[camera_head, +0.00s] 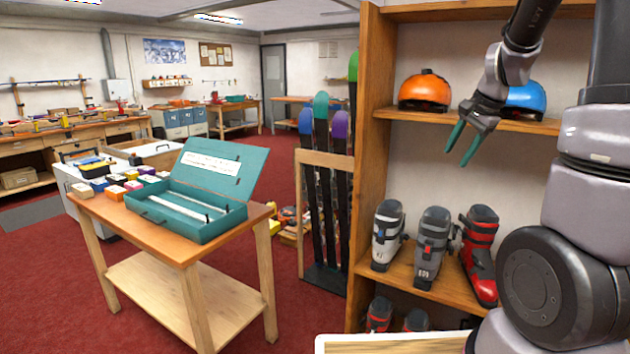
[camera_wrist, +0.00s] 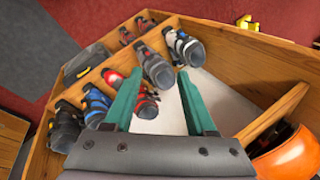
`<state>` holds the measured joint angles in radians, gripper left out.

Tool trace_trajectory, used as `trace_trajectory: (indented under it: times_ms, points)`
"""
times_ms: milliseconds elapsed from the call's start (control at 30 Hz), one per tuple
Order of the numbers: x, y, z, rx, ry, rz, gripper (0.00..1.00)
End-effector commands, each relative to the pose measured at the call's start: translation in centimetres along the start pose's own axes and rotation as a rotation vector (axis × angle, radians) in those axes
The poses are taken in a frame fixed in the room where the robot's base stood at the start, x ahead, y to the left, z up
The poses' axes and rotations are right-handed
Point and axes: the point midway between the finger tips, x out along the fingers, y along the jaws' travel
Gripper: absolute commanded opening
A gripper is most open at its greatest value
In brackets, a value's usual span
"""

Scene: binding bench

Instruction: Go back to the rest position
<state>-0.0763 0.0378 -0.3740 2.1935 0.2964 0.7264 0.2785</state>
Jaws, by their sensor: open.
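My gripper (camera_head: 467,143) is open and empty, with two green fingers pointing down and to the left. In the head view it hangs in front of the wooden shelf unit (camera_head: 366,160), near the upper board with the helmets. In the wrist view my gripper (camera_wrist: 160,92) shows both fingers apart, with nothing between them. Beyond the fingers are ski boots on the shelf. I cannot tell the exact gap between my gripper and the shelf.
An orange helmet (camera_head: 425,91) and a blue helmet (camera_head: 526,97) sit on the upper shelf. Several ski boots (camera_head: 431,245) stand below. A teal case (camera_head: 195,211) lies open on a wooden table (camera_head: 232,243) at left. Skis (camera_head: 322,170) stand in a rack between. Red floor shows at left.

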Motion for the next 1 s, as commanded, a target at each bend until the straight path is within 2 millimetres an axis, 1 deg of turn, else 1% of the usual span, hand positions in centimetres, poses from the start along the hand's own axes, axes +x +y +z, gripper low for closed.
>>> trace_trajectory:
  times_ms: [33, 100, 167, 200, 267, 300, 400, 500, 600, 700, 800, 1000]
  points:
    - [-2.2, -0.2, 1.8, -0.057, -0.007, -0.033, 0.56]
    - [-4.7, -0.1, 4.2, -0.140, -0.013, -0.066, 0.56]
    - [-6.6, 0.2, 6.1, -0.213, -0.012, -0.091, 0.56]
    - [-7.9, 0.6, 7.5, -0.262, -0.009, -0.106, 0.56]
    - [-9.7, 1.2, 9.4, -0.337, 0.000, -0.126, 0.56]
    - [-10.8, 1.7, 10.7, -0.388, 0.009, -0.138, 0.56]
    - [-13.2, 3.3, 13.6, -0.509, 0.041, -0.159, 0.56]
    - [-14.9, 5.0, 15.9, -0.616, 0.079, -0.169, 0.56]
    - [-15.8, 6.3, 17.5, -0.696, 0.112, -0.170, 0.56]
    - [-16.4, 7.2, 18.4, -0.743, 0.135, -0.168, 0.56]
    - [-16.5, 7.7, 18.8, -0.765, 0.145, -0.165, 0.56]
    - [-16.5, 7.7, 18.8, -0.766, 0.146, -0.165, 0.56]
